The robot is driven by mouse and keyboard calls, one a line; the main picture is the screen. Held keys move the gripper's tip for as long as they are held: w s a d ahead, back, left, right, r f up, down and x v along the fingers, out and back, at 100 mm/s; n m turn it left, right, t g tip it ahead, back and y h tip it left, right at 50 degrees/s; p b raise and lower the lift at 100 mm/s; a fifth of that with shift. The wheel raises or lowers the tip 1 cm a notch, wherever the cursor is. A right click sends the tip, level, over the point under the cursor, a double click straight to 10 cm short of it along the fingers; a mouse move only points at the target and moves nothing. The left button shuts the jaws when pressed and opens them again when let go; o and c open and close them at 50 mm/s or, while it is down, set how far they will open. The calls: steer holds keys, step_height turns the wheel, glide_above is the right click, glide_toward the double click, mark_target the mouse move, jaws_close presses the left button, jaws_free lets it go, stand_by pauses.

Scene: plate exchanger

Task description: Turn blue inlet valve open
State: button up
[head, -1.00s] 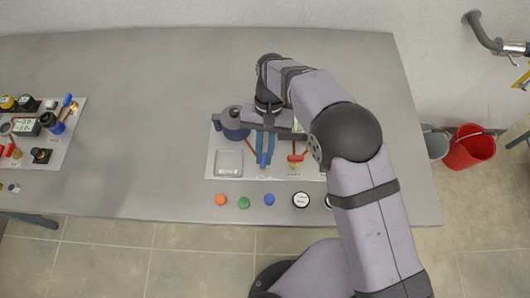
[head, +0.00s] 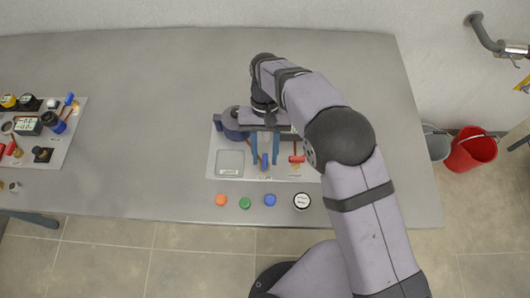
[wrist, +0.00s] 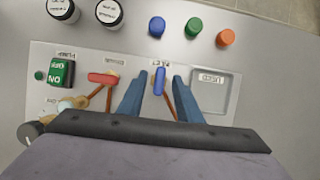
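The blue inlet valve handle (wrist: 160,82) stands on the white panel (wrist: 235,62), lengthwise between my fingers in the wrist view. In the head view the blue handle (head: 265,161) shows between the fingertips. My gripper (wrist: 158,86) is open, one blue finger on each side of the handle, with a visible gap on both sides. In the head view my gripper (head: 265,158) points down over the panel's front part. The handle's lower end and the valve body are partly hidden by the gripper.
A red valve handle (wrist: 103,78) lies crosswise close beside one finger. A green ON switch (wrist: 61,73) and a square tray (wrist: 211,92) are on the panel.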

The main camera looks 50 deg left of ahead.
steer(key=shift+w, duration=0.1)
steer(key=b+v, duration=0.2)
steer(key=v, duration=0.5)
steer(key=shift+r, duration=0.15)
stand_by(0.5)
